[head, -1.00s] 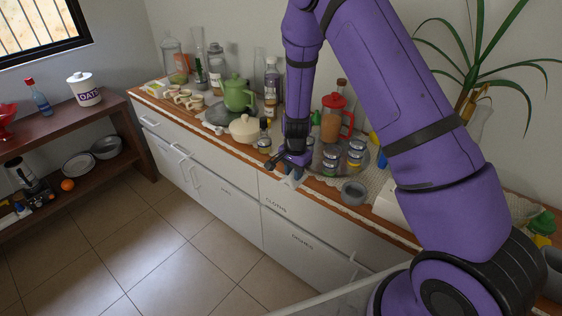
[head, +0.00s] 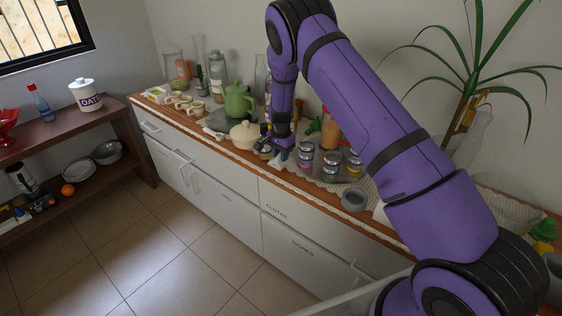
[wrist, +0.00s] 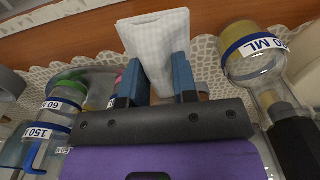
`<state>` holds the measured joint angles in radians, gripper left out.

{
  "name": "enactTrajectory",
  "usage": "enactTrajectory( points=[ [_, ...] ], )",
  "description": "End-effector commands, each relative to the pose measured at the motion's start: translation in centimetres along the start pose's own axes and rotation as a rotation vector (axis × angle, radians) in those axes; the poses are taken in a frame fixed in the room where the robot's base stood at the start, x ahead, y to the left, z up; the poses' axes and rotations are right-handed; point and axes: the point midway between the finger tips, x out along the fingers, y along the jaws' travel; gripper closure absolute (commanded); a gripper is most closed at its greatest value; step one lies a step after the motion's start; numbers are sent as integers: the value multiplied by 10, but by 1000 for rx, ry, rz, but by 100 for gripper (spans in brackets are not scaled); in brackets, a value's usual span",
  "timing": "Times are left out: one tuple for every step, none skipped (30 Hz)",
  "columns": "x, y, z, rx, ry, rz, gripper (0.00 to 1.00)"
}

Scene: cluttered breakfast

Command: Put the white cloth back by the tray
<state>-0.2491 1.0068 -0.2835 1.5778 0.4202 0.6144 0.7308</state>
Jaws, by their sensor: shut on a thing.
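The white cloth (wrist: 158,42) is folded and checked in texture. It is pinched between the two blue fingers of my gripper (wrist: 157,82) and sticks out past them in the wrist view. In the head view my gripper (head: 275,152) is low over the counter's front edge, between the cream pot and the labelled jars; only a small pale bit of cloth shows below it. A flat grey surface (head: 214,124), perhaps the tray, lies by the green teapot, partly hidden by the cream pot.
The cream lidded pot (head: 245,134) and green teapot (head: 239,101) stand left of my gripper. Several labelled jars (head: 331,163) and a grey bowl (head: 354,199) stand to its right. A bottle with a blue-banded label (wrist: 253,53) is close beside my gripper. Lace (wrist: 205,50) edges the counter.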

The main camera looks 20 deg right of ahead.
Motion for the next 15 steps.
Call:
enactTrajectory(
  points=[
    [10, 2, 1, 1, -3, 5, 100],
    [14, 2, 1, 1, -3, 5, 100],
    [20, 2, 1, 1, -2, 5, 100],
    [24, 2, 1, 0, -2, 5, 100],
    [27, 2, 1, 0, -2, 4, 100],
    [29, 2, 1, -1, -2, 3, 100],
    [30, 2, 1, -1, -1, 3, 100],
    [31, 2, 1, -1, -1, 3, 100],
    [30, 2, 1, -1, -1, 2, 100],
    [30, 2, 1, -1, -1, 2, 100],
    [30, 2, 1, -1, -1, 2, 100],
    [30, 2, 1, -1, -1, 2, 100],
    [30, 2, 1, 0, -1, 2, 100],
    [30, 2, 1, 0, -2, 2, 100],
    [31, 2, 1, 0, -2, 3, 100]
  ],
)
